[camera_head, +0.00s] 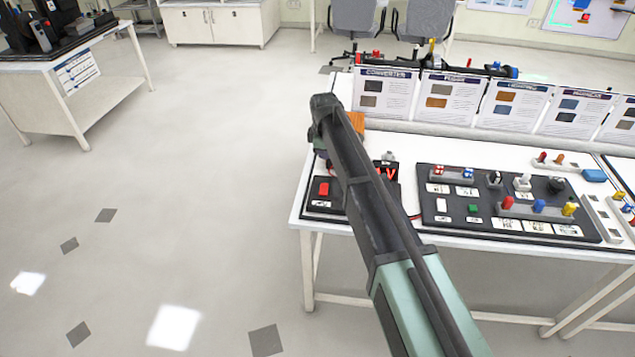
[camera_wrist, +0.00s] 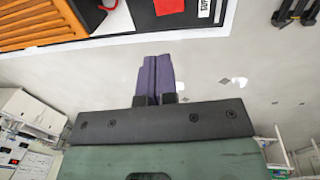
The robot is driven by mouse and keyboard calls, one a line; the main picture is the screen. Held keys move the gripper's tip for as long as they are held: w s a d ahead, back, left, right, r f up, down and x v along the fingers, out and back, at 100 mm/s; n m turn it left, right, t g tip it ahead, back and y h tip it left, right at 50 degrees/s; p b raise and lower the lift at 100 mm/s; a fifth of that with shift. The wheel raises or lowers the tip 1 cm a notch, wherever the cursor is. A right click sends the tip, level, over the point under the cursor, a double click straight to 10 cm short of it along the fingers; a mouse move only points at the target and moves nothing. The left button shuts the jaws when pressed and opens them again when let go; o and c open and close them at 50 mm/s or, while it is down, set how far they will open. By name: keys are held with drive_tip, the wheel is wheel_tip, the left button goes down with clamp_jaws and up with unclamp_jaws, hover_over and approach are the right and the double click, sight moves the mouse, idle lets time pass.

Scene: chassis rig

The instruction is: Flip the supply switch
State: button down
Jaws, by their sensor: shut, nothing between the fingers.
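A small black supply unit (camera_head: 338,205) sits at the table's left front corner. Which way the switch is set is too small to tell. In the wrist view, the red switch (camera_wrist: 168,6) is at the top edge, partly cut off, on the black unit (camera_wrist: 190,16). My gripper (camera_wrist: 158,58) is shut and empty. In the picture its purple fingertips lie just below the table edge, apart from the switch.
The white table (camera_head: 300,212) also bears a larger black panel (camera_head: 480,222) with coloured switches and plugs. Printed cards (camera_head: 450,98) stand behind it. Floor at left is clear.

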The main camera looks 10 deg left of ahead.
sight(324, 188)
drive_tip(key=f+b, duration=0.4)
drive_tip(key=w+f+b, duration=0.1)
drive_tip(key=f+b, duration=0.4)
drive_tip(key=w+f+b, duration=0.1)
drive_tip(key=f+b, duration=0.4)
drive_tip(key=shift+d+f+b, duration=0.1)
drive_tip(key=shift+f+b, duration=0.35)
drive_tip(key=shift+b, duration=0.05)
drive_tip(key=shift+r, duration=0.35)
drive_tip(key=shift+s+r+p, duration=0.15)
drive_tip(key=shift+s+p, duration=0.35)
drive_tip(key=shift+s, duration=0.3)
wheel_tip(324, 188, up, 14)
drive_tip(key=s+p, duration=0.2)
drive_tip(key=p, duration=1.2)
